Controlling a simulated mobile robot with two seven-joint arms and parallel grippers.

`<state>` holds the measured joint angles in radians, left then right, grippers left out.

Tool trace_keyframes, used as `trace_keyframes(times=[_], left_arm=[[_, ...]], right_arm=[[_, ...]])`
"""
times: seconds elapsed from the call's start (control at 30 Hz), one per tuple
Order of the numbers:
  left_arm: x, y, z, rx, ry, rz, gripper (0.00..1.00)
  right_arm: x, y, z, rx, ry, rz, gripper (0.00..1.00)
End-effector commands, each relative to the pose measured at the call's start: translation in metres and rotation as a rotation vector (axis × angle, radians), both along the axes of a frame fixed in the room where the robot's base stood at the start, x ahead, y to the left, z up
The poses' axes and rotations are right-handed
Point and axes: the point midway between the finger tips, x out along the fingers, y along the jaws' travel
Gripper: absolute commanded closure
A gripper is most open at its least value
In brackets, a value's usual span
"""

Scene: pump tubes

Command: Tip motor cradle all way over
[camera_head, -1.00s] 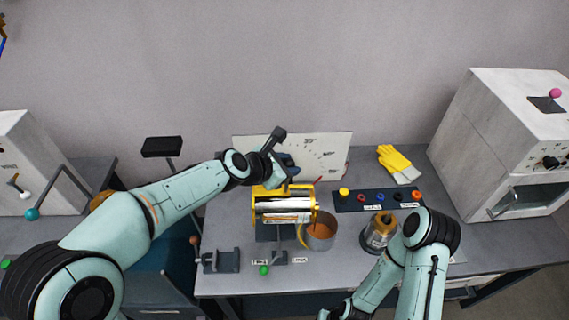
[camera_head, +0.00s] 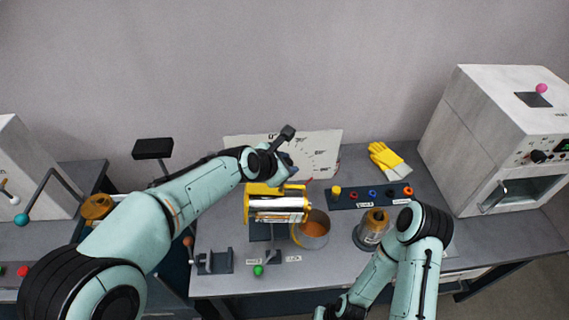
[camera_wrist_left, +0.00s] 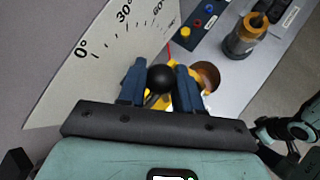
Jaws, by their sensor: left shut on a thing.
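The motor cradle (camera_head: 249,213) is a yellow frame around a shiny silver cylinder (camera_head: 278,207), on a dark stand in the middle of the bench. My left gripper (camera_head: 287,165) is behind the cradle, in front of a white angle board (camera_head: 322,150). In the left wrist view, its blue fingers (camera_wrist_left: 160,85) are shut on a black ball knob (camera_wrist_left: 160,78). The board (camera_wrist_left: 110,45) shows 0°, 30° and 60° marks there, with a thin red pointer (camera_wrist_left: 168,50) near the fingers. The cradle is mostly hidden behind the fingers. My right gripper is out of view; its arm is folded at the right.
A container of brown contents (camera_head: 312,232) stands right of the cradle. A grey pump-like part (camera_head: 371,232) stands near my right arm. A dark strip with coloured knobs (camera_head: 370,196), yellow gloves (camera_head: 388,157) and a grey clamp (camera_head: 214,263) are on the bench. A large grey machine (camera_head: 470,125) stands right.

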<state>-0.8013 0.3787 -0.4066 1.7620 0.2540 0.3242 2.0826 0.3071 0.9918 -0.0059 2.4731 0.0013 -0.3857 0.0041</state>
Motion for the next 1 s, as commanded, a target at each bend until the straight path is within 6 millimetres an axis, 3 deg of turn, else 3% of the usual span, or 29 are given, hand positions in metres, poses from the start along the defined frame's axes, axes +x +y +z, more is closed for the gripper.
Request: trace_keyframes(times=[0.03, 0.07, 0.13, 0.17, 0.57, 1.0], left_arm=[[-0.008, -0.008, -0.008, 0.008, 0.021, -0.023, 1.0], [-0.008, -0.008, -0.008, 0.008, 0.021, -0.023, 0.63], [-0.008, -0.008, -0.008, 0.008, 0.02, -0.022, 0.4], [-0.007, -0.008, -0.008, 0.007, 0.019, -0.021, 0.34], [-0.008, -0.001, 0.003, 0.002, 0.007, -0.012, 0.34], [-0.06, 0.04, 0.063, 0.001, 0.009, -0.019, 0.34]], right_arm=[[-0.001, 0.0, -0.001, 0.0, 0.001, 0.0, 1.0], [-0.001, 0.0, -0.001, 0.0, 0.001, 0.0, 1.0], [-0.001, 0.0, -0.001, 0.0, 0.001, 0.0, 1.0], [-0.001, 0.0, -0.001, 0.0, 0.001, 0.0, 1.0], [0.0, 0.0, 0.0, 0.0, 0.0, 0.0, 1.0], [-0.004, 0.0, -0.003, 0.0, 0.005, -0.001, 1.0]])
